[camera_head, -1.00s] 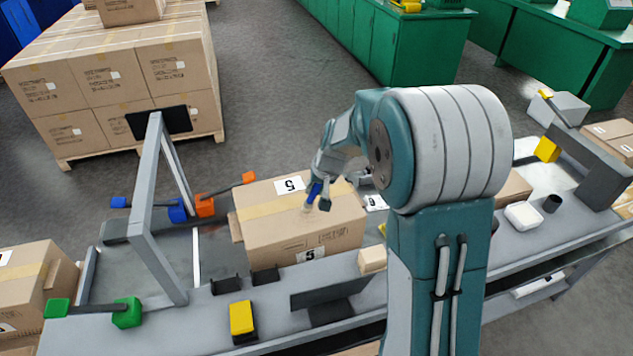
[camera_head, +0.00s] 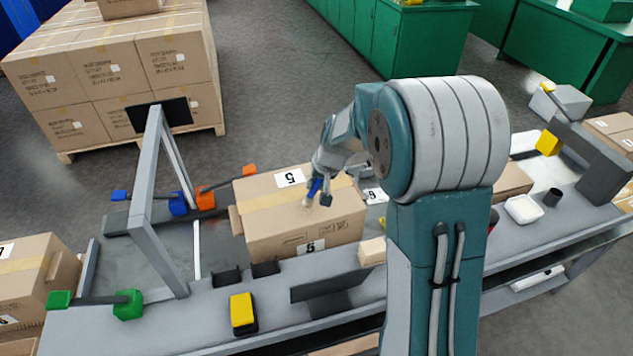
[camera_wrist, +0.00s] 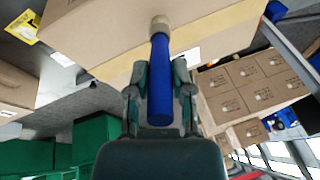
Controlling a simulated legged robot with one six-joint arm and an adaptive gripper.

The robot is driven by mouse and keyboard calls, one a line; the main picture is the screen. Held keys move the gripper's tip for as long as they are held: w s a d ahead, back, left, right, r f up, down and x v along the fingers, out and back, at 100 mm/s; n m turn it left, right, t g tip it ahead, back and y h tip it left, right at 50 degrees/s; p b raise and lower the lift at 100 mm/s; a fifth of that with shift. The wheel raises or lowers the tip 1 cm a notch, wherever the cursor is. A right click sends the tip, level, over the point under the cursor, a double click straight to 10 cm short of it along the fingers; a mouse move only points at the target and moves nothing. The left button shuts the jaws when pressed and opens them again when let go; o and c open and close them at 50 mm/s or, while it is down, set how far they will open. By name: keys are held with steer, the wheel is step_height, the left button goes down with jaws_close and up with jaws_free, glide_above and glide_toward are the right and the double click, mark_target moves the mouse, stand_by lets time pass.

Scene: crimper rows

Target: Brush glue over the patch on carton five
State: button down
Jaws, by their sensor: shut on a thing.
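Carton five (camera_head: 275,228) is a closed brown box on the conveyor, with a "5" label on its top and another on its front. Yellowish tape runs across its top; I cannot make out a separate patch. My gripper (camera_head: 320,190) is over the right part of its top, shut on a brush (camera_head: 314,188) with a blue handle. In the wrist view, the brush handle (camera_wrist: 161,85) sits between the fingers (camera_wrist: 160,92) and its pale tip (camera_wrist: 160,24) points at the carton (camera_wrist: 115,35). I cannot tell whether the tip touches the cardboard.
A grey frame (camera_head: 147,200) stands left of the carton, with another carton (camera_head: 32,275) beyond it. A yellow block (camera_head: 242,310) and a dark plate (camera_head: 328,287) are in front. A white tray (camera_head: 523,210) and dark cup (camera_head: 552,197) are at right. Stacked boxes (camera_head: 115,75) stand behind.

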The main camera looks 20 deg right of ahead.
steer(key=shift+f, duration=0.4)
steer(key=shift+d, duration=0.1)
steer(key=shift+d, duration=5.6)
steer(key=shift+w+a, duration=0.2)
steer(key=shift+a, duration=1.7)
steer(key=shift+w+a, duration=0.2)
steer(key=shift+a, duration=1.75)
steer(key=shift+w+a, duration=0.2)
steer(key=shift+a, duration=1.7)
steer(key=shift+w, duration=0.6)
steer(key=d, duration=1.1)
steer(key=shift+w+d, duration=0.2)
steer(key=shift+w, duration=0.15)
